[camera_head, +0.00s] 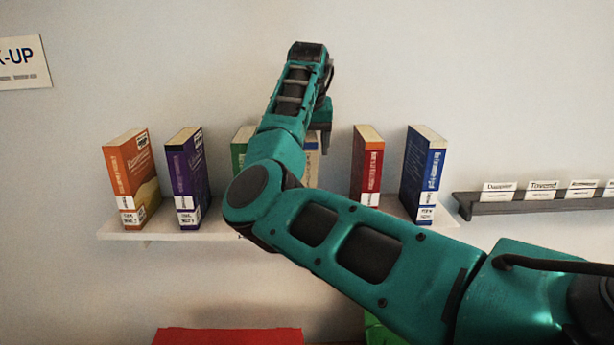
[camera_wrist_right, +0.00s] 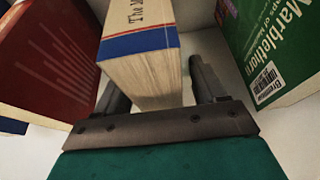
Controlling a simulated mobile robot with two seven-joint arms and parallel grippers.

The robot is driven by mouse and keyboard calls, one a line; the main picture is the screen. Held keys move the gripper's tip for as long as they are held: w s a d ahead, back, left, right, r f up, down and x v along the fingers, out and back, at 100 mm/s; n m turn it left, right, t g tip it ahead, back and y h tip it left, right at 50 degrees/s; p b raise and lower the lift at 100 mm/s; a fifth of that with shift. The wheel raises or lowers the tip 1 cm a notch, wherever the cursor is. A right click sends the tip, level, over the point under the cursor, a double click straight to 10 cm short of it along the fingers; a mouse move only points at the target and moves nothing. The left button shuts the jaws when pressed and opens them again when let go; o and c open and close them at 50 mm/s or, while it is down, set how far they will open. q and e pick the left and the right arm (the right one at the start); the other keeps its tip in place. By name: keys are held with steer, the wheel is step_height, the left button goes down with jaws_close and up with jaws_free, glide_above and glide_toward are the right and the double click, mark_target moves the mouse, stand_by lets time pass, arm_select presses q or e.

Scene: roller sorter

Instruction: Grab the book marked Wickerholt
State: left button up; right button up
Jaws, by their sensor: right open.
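Several upright books stand on a white wall shelf: orange (camera_head: 132,175), purple (camera_head: 188,175), green (camera_head: 241,150), cream with blue and red bands (camera_head: 312,165), red (camera_head: 367,165) and blue (camera_head: 424,172). I cannot read Wickerholt on any of them. My right gripper (camera_wrist_right: 160,85) is open, with one finger on each side of the cream book (camera_wrist_right: 147,75) in the right wrist view. Only "The" and part of a letter show on its spine. My right arm hides much of the green and cream books in the head view. My left gripper is not in view.
A dark label rail (camera_head: 535,208) is at the right. A red object (camera_head: 228,337) is below the shelf (camera_head: 150,236).

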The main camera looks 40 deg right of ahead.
jaws_close()
stand_by(0.8)
steer(key=shift+r, duration=0.1)
